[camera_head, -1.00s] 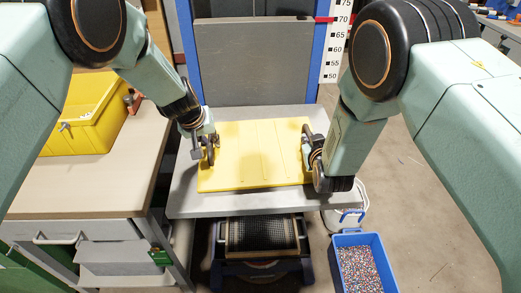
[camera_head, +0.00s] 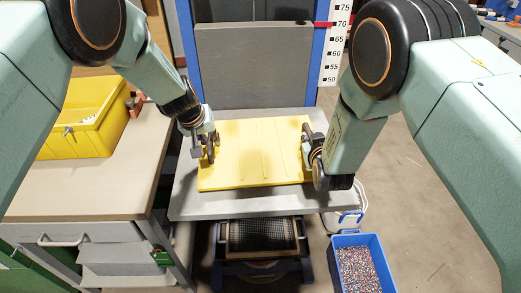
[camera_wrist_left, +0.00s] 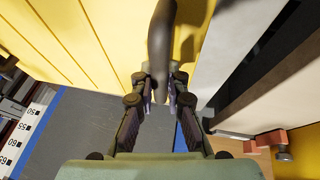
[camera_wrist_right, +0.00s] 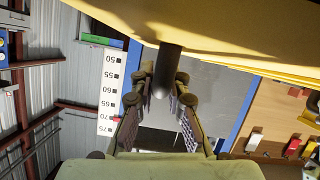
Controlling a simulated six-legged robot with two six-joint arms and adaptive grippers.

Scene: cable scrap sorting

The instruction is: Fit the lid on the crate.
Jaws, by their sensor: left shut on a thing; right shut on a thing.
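The lid (camera_head: 262,150) is a flat yellow ribbed panel over the grey platform in the head view. I cannot tell whether it touches the platform. My left gripper (camera_head: 211,148) is at its left end, shut on a dark bar-like handle (camera_wrist_left: 162,40). My right gripper (camera_head: 310,152) is at its right end, shut on a similar dark handle (camera_wrist_right: 168,65). The lid's yellow surface also shows in the left wrist view (camera_wrist_left: 75,40) and the right wrist view (camera_wrist_right: 225,22). An open yellow crate (camera_head: 92,141) with a front latch stands on the bench at left, partly behind my left arm.
The grey platform (camera_head: 250,203) belongs to a lift with a blue-framed mast (camera_head: 255,65) behind it. The wooden bench (camera_head: 110,185) stands to its left, with a small orange-red object (camera_head: 136,104) beside the crate. A blue bin of granules (camera_head: 340,240) stands on the floor at front right.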

